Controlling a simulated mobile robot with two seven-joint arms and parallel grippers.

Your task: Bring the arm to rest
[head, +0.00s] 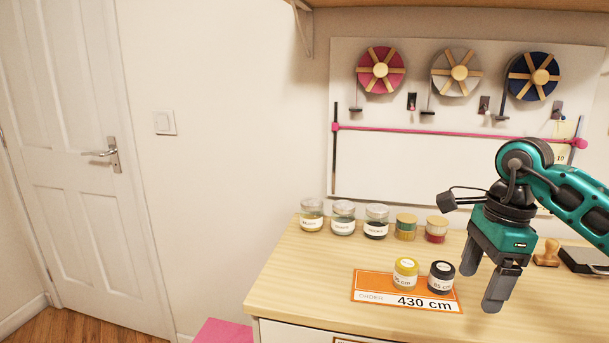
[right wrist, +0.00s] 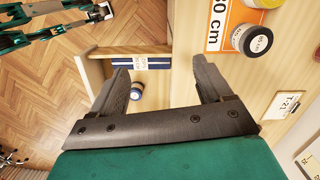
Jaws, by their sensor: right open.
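My right gripper (head: 482,279) hangs fingers-down above the right part of the wooden counter (head: 300,265) in the head view. Its jaws are open and nothing is between them. In the right wrist view its two fingers (right wrist: 165,85) are spread apart over the counter's front edge. Just left of it in the head view, a yellow-lidded jar (head: 405,274) and a dark-lidded jar (head: 441,277) stand on an orange order card (head: 372,287) reading 430 cm. My left gripper is not in the head view.
Several jars stand along the counter's back, among them a glass jar (head: 312,216) and a red jar (head: 437,229). A wooden stamp (head: 547,253) and dark pad (head: 585,260) lie right of my gripper. A board with ribbon spools (head: 381,70) is behind.

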